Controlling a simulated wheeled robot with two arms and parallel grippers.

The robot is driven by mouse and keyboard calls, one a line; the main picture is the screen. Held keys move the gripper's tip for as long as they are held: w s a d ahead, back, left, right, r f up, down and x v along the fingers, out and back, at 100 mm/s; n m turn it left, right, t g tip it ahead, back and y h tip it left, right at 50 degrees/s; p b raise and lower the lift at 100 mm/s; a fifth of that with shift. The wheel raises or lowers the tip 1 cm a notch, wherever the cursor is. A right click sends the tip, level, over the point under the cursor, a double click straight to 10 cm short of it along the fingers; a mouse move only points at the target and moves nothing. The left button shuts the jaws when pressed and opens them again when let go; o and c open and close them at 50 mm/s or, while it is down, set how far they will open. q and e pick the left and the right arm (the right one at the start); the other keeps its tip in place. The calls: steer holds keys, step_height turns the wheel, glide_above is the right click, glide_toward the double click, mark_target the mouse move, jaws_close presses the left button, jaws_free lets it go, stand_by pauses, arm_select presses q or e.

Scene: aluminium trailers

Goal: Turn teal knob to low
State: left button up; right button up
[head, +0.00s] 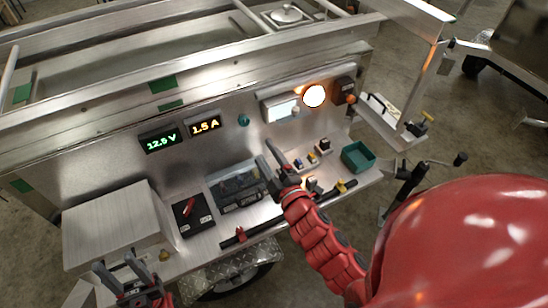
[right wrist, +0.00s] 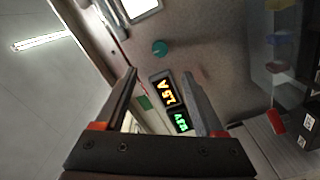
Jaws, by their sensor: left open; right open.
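My left gripper (head: 118,268) is open and empty at the lower left, near the metal box.
A glowing round lamp (head: 314,96) is at the panel's upper right. The shelf holds a metal box (head: 112,222), a red-handled switch (head: 190,210), a clear-lidded case (head: 238,182) and a teal bin (head: 357,156).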

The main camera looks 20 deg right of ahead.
steer(key=shift+s+p, duration=0.85)
steer(key=shift+s, duration=1.25)
